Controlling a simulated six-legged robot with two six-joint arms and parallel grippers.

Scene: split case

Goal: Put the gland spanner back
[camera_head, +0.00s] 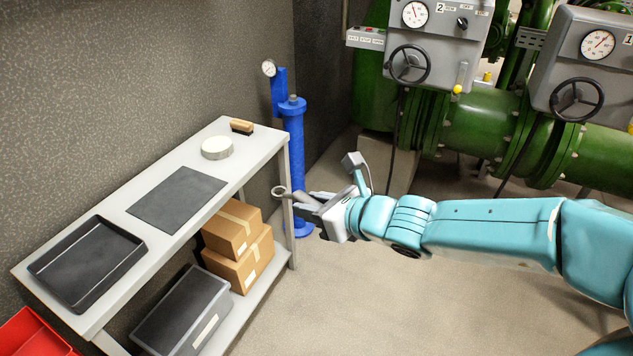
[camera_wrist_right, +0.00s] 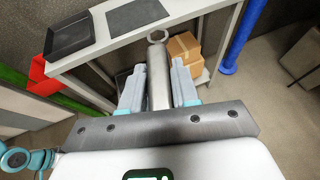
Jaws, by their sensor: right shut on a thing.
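The gland spanner (camera_wrist_right: 158,75) is a grey metal tool with a thick handle and a ring-shaped head. My right gripper (camera_wrist_right: 158,85) is shut on its handle, and the ring end points away from the gripper. In the head view the spanner's ring (camera_head: 279,191) shows just off the bench's right front leg, with the right gripper (camera_head: 312,205) behind it. The spanner is in the air, apart from the bench top. A dark grey mat (camera_head: 177,198) and a black tray (camera_head: 88,262) lie on the grey bench (camera_head: 255,150). My left gripper is not in view.
A white roll (camera_head: 217,148) and a brush (camera_head: 242,126) stand at the bench's far end. Cardboard boxes (camera_head: 232,230) and a dark case (camera_head: 182,312) fill the lower shelf. A blue post (camera_head: 293,150) rises behind the bench. A red bin (camera_head: 35,335) is at lower left.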

